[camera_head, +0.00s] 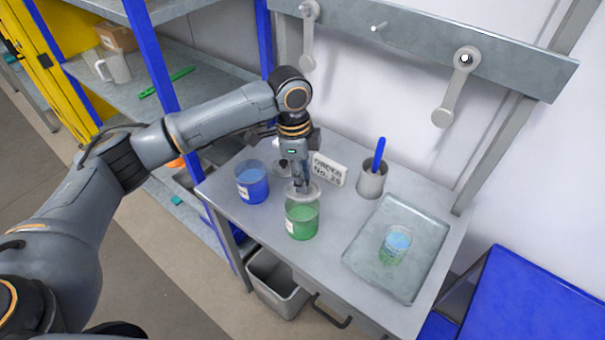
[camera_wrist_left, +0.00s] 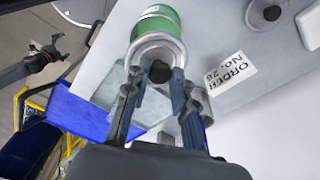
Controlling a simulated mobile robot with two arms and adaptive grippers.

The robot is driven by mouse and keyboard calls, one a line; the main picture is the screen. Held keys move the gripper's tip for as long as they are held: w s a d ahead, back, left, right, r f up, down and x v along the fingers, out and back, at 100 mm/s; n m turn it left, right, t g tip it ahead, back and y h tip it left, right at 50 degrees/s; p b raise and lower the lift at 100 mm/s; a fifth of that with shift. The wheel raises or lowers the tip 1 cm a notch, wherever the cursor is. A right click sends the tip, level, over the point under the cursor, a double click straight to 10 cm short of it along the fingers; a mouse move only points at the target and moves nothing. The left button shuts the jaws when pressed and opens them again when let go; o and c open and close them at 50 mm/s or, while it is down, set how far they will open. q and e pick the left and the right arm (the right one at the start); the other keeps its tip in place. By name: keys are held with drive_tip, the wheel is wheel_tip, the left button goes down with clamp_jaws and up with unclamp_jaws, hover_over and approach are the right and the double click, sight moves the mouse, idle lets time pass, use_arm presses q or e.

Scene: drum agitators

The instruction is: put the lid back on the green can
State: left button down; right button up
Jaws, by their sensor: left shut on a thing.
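The green can (camera_head: 302,222) stands upright near the front edge of the grey table; it also shows in the left wrist view (camera_wrist_left: 160,25). My left gripper (camera_head: 300,186) is above it, fingers pointing down. In the left wrist view my left gripper (camera_wrist_left: 160,76) is shut on the dark knob of a round grey lid (camera_wrist_left: 147,50). The lid is at the can's top; I cannot tell whether it touches the rim. What seems to be my right gripper (camera_wrist_left: 45,58) is far off at the left of the wrist view, fingers apart, empty.
A blue can (camera_head: 252,184) stands left of the green can. Another knobbed lid (camera_wrist_left: 264,14) lies behind. An order sign (camera_head: 328,170), a grey cup (camera_head: 371,182) with a blue handle, and a tray (camera_head: 412,284) holding a glass (camera_head: 396,243) are nearby.

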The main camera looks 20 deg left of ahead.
use_arm(q)
wheel_tip(320, 180, down, 3)
drive_tip(key=shift+w+r+b, duration=0.15)
drive_tip(key=shift+b, duration=1.1)
drive_tip(key=shift+f, duration=1.05)
use_arm(e)
drive_tip(key=shift+w+a+f, duration=0.15)
drive_tip(key=shift+a+f, duration=0.05)
drive_tip(key=shift+f, duration=0.35)
drive_tip(key=shift+w+a+f, duration=0.15)
drive_tip(key=shift+f, duration=0.45)
drive_tip(key=shift+w+a+f, duration=0.15)
drive_tip(key=shift+a+f, duration=0.05)
drive_tip(key=shift+f, duration=0.35)
drive_tip(key=shift+d, duration=0.35)
use_arm(q)
drive_tip(key=shift+s+r+p, duration=0.35)
drive_tip(key=shift+r+p, duration=0.2)
drive_tip(key=shift+p, duration=0.3)
use_arm(e)
drive_tip(key=shift+r, duration=0.9)
use_arm(q)
drive_tip(key=shift+s+r+p, duration=0.15)
drive_tip(key=shift+p, duration=0.15)
use_arm(e)
drive_tip(key=shift+a+r, duration=0.15)
drive_tip(key=shift+r, duration=0.15)
